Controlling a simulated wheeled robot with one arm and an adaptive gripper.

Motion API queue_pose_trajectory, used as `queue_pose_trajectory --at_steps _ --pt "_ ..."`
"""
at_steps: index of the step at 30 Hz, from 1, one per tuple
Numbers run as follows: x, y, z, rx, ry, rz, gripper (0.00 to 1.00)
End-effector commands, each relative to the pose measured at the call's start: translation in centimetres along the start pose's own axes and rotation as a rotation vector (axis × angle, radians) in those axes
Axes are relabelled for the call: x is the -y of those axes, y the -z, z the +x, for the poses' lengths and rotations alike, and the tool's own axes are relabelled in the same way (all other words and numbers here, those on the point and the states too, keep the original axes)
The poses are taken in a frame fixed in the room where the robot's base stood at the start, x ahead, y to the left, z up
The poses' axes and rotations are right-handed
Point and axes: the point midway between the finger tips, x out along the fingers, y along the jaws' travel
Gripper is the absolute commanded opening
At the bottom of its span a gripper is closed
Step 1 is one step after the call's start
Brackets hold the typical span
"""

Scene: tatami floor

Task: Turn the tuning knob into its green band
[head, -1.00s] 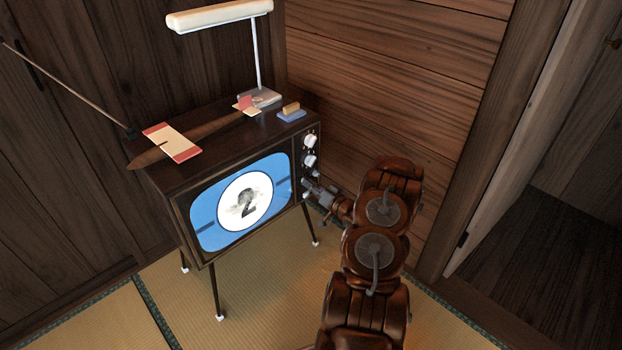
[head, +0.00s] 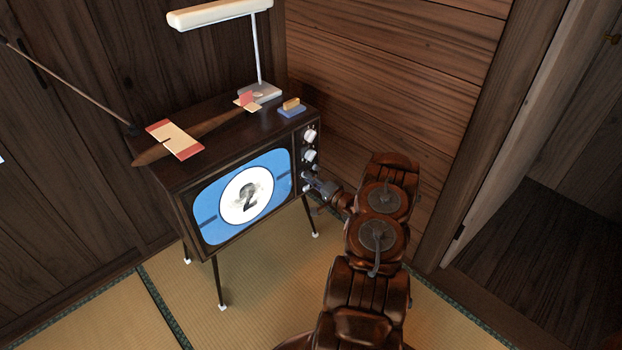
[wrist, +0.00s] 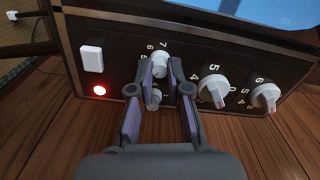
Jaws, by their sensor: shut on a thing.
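The television (head: 240,200) stands on thin legs, its screen lit blue with a "2" in a white circle. Its control panel on the right has white knobs. In the wrist view my gripper (wrist: 160,72) has a finger on each side of a small white knob (wrist: 160,58) and is shut on it. Numbers 5, 6 and 7 show around that knob. In the head view my gripper (head: 312,182) is at the lower panel and hides that knob. I cannot make out a green band.
Two larger white dials (wrist: 213,91) (wrist: 265,96) sit beside the held knob. A white button (wrist: 91,58) and a lit red lamp (wrist: 99,90) are on its other side. A lamp (head: 260,92), model plane (head: 174,139) and small block (head: 291,107) stand on top. The wooden wall (head: 390,80) is close.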

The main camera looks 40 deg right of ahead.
Motion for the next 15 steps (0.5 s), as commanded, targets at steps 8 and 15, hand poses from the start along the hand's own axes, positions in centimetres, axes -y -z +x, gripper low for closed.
queue_pose_trajectory --at_steps 8,15 --pt "0.03 0.26 -0.03 -0.005 0.000 0.050 0.00" --pt "0.03 0.27 -0.03 -0.005 0.000 0.055 0.00"
